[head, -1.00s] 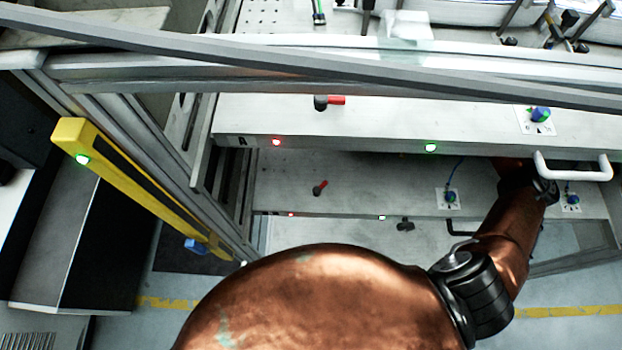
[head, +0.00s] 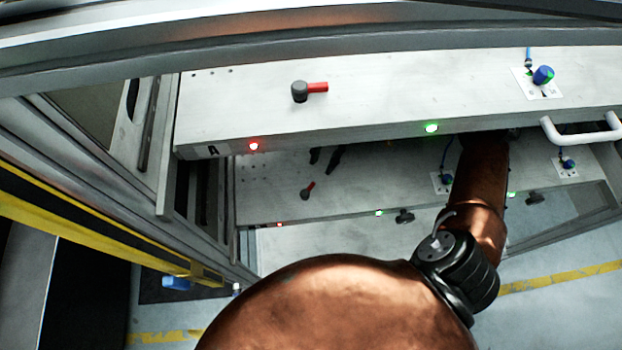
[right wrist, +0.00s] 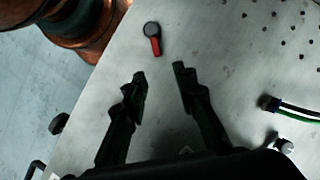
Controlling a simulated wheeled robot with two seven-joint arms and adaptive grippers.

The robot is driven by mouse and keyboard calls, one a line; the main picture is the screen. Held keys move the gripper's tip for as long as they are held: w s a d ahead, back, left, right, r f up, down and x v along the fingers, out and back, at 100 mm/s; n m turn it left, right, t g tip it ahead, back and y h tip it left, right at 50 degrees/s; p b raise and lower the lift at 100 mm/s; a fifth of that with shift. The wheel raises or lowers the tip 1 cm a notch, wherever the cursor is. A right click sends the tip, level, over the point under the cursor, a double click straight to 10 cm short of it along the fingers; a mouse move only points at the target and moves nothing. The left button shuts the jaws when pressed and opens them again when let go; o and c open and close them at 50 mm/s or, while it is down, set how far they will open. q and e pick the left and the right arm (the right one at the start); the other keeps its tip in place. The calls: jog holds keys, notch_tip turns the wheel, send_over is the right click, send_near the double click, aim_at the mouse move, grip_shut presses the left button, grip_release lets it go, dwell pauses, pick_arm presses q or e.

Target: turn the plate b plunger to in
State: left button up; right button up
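The upper plate (head: 235,110), marked A, carries a plunger with a dark knob and red arm (head: 312,90) pointing right. Below it is a second plate (head: 280,165) whose letter I cannot read, with a smaller plunger (head: 307,190). Its red arm points up and right. My right gripper (head: 324,160) reaches under the upper plate, its dark fingertips above and beside that lower plunger. In the right wrist view, the gripper (right wrist: 159,72) is open and empty. The plunger (right wrist: 153,39) lies beyond the fingertips, apart from them. My left gripper is not in view.
The upper plate overhangs the lower one, leaving a narrow gap. A white handle (head: 580,131) and a blue knob (head: 543,75) are at the right. A red light (head: 254,146) and green light (head: 431,128) sit on the upper plate's edge. A cable end (right wrist: 269,103) lies right of my fingers.

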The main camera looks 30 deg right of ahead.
aim_at(310, 187)
jog(key=a, duration=0.1)
jog(key=s+a, duration=0.1)
jog(key=a, duration=0.1)
jog(key=shift+s+a+f, duration=0.1)
jog(key=shift+s+a, duration=0.1)
jog(key=shift+a, duration=0.05)
jog(key=x, duration=0.2)
jog(key=b+x, duration=0.1)
jog(key=shift+d+f, duration=0.1)
jog(key=shift+f, duration=0.35)
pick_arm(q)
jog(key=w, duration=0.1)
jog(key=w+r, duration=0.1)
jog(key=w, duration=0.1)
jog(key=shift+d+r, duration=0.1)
pick_arm(e)
jog(key=shift+a+f, duration=0.2)
jog(key=shift+f, duration=0.2)
jog(key=shift+c, duration=0.6)
grip_shut()
